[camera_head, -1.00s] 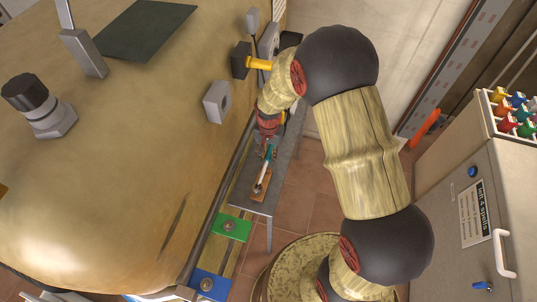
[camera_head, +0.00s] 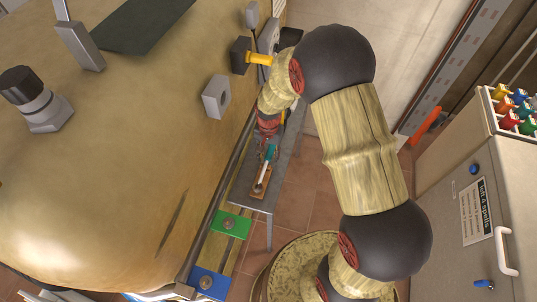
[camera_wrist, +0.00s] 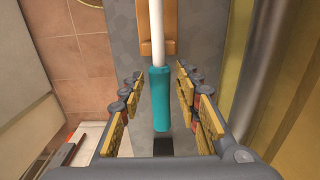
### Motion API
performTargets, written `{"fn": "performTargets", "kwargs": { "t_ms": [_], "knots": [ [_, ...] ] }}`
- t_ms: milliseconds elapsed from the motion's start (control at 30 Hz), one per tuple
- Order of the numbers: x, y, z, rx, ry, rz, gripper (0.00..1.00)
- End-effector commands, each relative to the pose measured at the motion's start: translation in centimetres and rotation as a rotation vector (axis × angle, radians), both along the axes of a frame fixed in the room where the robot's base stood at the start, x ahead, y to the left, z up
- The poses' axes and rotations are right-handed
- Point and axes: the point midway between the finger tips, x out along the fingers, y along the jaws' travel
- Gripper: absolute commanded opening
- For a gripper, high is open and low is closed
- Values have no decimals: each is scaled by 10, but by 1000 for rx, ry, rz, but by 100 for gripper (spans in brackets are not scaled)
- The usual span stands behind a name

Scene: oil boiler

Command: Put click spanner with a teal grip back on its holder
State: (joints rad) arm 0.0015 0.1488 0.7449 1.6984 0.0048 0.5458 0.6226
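The click spanner has a teal grip (camera_wrist: 159,98) and a white shaft (camera_wrist: 155,22). Its shaft lies over an orange-brown holder (camera_wrist: 171,28) on a narrow grey shelf; I cannot tell how firmly it is seated. In the head view, the teal grip (camera_head: 270,153) points towards my gripper (camera_head: 269,134), and the holder (camera_head: 260,189) is beneath the shaft. My gripper (camera_wrist: 157,98) is open in the wrist view. Its two padded fingers stand on either side of the teal grip, with a visible gap on both sides. The spanner's far end is out of the wrist view.
The large tan boiler (camera_head: 110,170) borders the shelf (camera_head: 248,182) on the left. Green (camera_head: 230,223) and blue (camera_head: 209,283) plates are nearer, along the rail. A yellow-handled valve (camera_head: 258,59) is beside my wrist. A grey cabinet (camera_head: 480,210) stands on the right.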

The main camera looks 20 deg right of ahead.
Motion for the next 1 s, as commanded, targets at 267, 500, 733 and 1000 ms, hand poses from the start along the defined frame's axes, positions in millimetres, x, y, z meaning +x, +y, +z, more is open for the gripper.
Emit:
{"fn": "performTargets", "kwargs": {
  "t_ms": [267,500,733,1000],
  "knots": [
    [0,0,0,0,0,0,41],
    [1,0,10,0,-4,0,41],
    [1,0,46,0,-4,0,41],
    [0,0,73,-1,-1,0,41]
  ]
}}
